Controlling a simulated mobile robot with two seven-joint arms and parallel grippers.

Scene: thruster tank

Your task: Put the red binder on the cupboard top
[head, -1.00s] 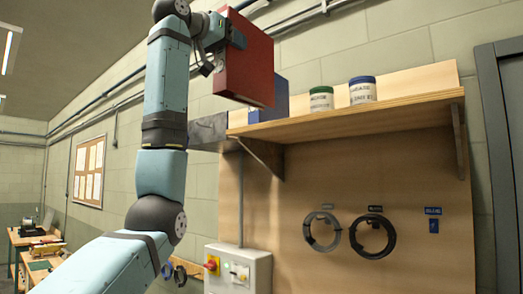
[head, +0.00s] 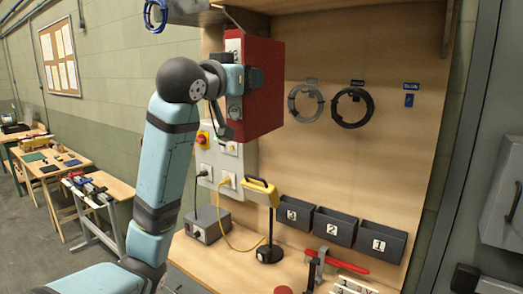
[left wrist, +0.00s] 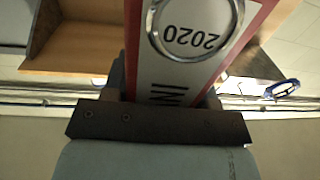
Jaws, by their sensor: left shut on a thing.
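The red binder (head: 263,90) is upright in the air in front of the wooden back panel, below the shelf. My left gripper (head: 238,82) is shut on its spine side. In the left wrist view the binder's pale spine label (left wrist: 180,75) reads "2020", with a metal ring, and runs down between the fingers of my left gripper (left wrist: 165,95). No cupboard top can be made out in these views. My right gripper is not in view.
The wooden shelf (head: 330,6) is above the binder. Two cable coils (head: 353,107) hang to its right. Below are a control box (head: 222,165), a yellow lamp (head: 261,190), grey bins (head: 333,226) and a red-handled tool (head: 340,262). Low tables (head: 50,165) stand at left.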

